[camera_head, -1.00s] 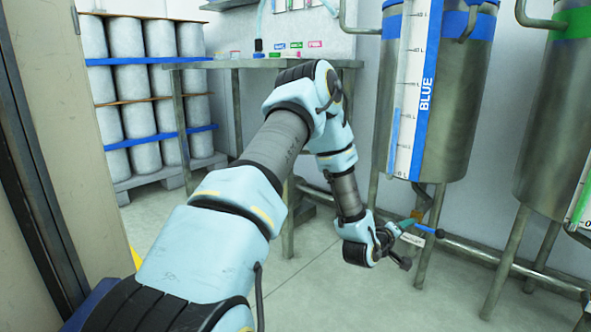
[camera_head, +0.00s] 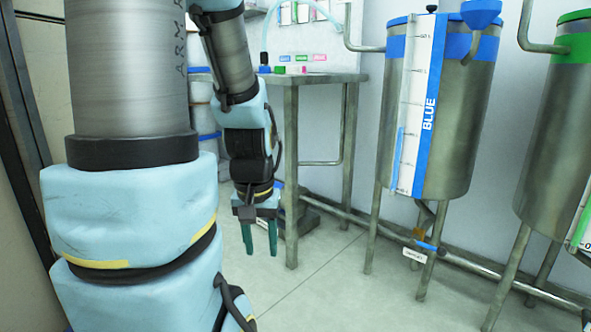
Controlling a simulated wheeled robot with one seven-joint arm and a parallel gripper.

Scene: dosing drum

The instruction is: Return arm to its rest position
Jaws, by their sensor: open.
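My gripper (camera_head: 259,236) hangs at the end of my arm, left of the middle of the picture, with its teal fingers pointing down. The two fingers stand apart with nothing between them. It is in front of the steel table and well left of the blue drum's outlet. My arm's thick links fill the left side of the picture and hide much of what is behind them.
A steel drum (camera_head: 455,125) marked BLUE stands on legs at right, with a blue valve handle (camera_head: 427,246) below. A green-banded drum (camera_head: 560,125) is at the far right. A steel table (camera_head: 310,78) carries small coloured items. Bare floor (camera_head: 340,290) lies in front.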

